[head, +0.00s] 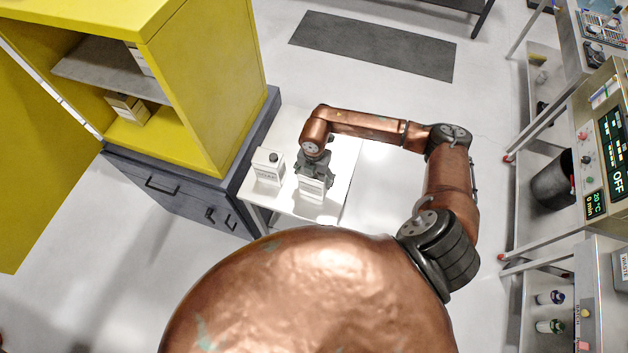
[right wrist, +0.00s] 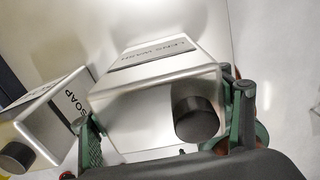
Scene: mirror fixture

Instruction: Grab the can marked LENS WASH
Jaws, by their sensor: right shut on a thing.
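The can marked LENS WASH (right wrist: 150,88) is a pale metal can with a black cap and a dark label band, in the middle of the right wrist view. In the head view it stands on the small white table (head: 336,188), partly hidden by my gripper; the can (head: 311,190) shows just below the jaws. My right gripper (head: 314,170) is shut on this can, with its green fingers (right wrist: 168,125) on both sides of it. A similar can marked SOAP (right wrist: 42,115) stands to its left, also in the head view (head: 268,168). My left gripper is out of view.
A yellow cabinet (head: 215,85) on a dark drawer base (head: 180,190) stands left of the table. A dark mat (head: 375,45) lies on the floor beyond. Benches with instruments (head: 608,140) and a black bin (head: 552,182) line the right side. Open floor lies between.

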